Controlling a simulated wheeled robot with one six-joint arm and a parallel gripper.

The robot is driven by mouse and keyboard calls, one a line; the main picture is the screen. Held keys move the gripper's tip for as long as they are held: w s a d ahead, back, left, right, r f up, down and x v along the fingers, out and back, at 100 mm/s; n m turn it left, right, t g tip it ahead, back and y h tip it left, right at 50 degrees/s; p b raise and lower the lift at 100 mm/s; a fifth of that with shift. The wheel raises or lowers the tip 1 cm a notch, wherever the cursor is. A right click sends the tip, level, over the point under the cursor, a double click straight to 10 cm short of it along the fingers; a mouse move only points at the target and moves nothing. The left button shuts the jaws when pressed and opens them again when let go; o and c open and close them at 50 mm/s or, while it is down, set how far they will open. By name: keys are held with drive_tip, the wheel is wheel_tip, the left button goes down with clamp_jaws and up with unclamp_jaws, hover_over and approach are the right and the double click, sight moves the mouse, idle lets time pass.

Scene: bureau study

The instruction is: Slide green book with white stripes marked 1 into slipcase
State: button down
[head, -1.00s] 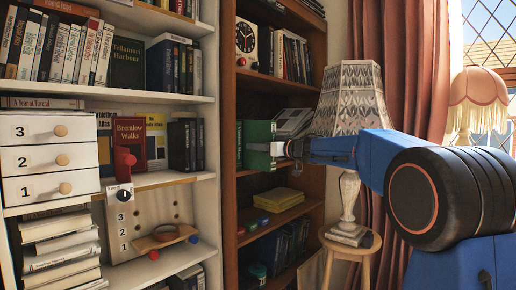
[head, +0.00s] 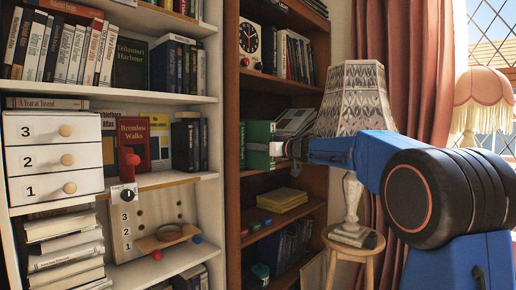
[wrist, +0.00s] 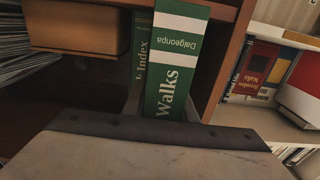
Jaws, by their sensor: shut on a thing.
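My gripper (head: 287,148) is at the brown bookcase in the head view, shut on a green book (head: 259,133) on its middle shelf. In the wrist view the same green book (wrist: 172,75) stands upright between the fingers. I cannot make out a number 1 on the held book, nor clearly pick out the slipcase.
A wooden bookcase upright (wrist: 225,60) stands close right of the book in the wrist view. A brown box-like object (wrist: 75,27) is at left. A lamp (head: 350,95) on a stool (head: 358,240) stands close to my arm. Yellow books (head: 281,200) lie on the shelf below.

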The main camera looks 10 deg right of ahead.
drive_tip(key=shift+w+a, duration=0.35)
drive_tip(key=shift+w, duration=0.15)
idle(0.4)
drive_tip(key=c, duration=0.9)
unclamp_jaws()
drive_tip(key=shift+s, duration=0.1)
drive_tip(key=v, duration=0.9)
drive_tip(key=shift+s+d, duration=0.25)
drive_tip(key=shift+s, duration=0.05)
